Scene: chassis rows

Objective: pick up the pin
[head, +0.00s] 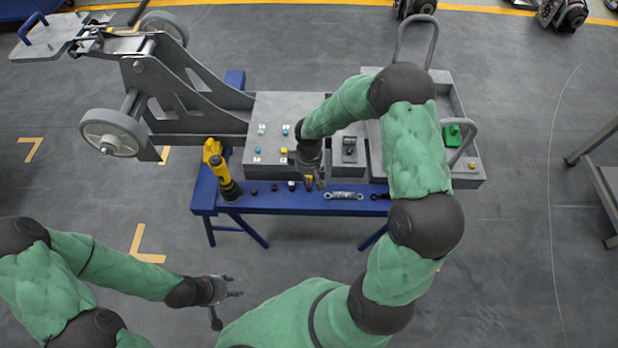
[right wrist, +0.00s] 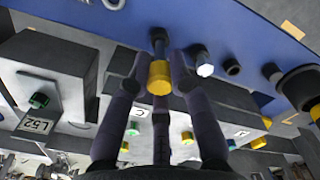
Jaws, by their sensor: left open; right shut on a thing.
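A pin (right wrist: 159,77) with a yellow head and a dark shank is between the fingertips of my right gripper (right wrist: 159,72) in the right wrist view. The fingers are shut on its head, and the shank points towards the blue bench. I cannot tell whether the shank touches the bench. In the head view my right gripper (head: 312,183) points down over the bench's top, by the grey block's front edge, and the pin is mostly hidden there. My left gripper (head: 228,289) is open and empty, low over the floor in front of the bench.
The blue bench (head: 270,204) carries a yellow-black tool (head: 222,172), several small dark fittings and a silver link (head: 344,195). Behind stand a grey block (head: 269,109) with coloured pins, a wheeled chassis (head: 175,95) at left, and a green part (head: 452,136) at right.

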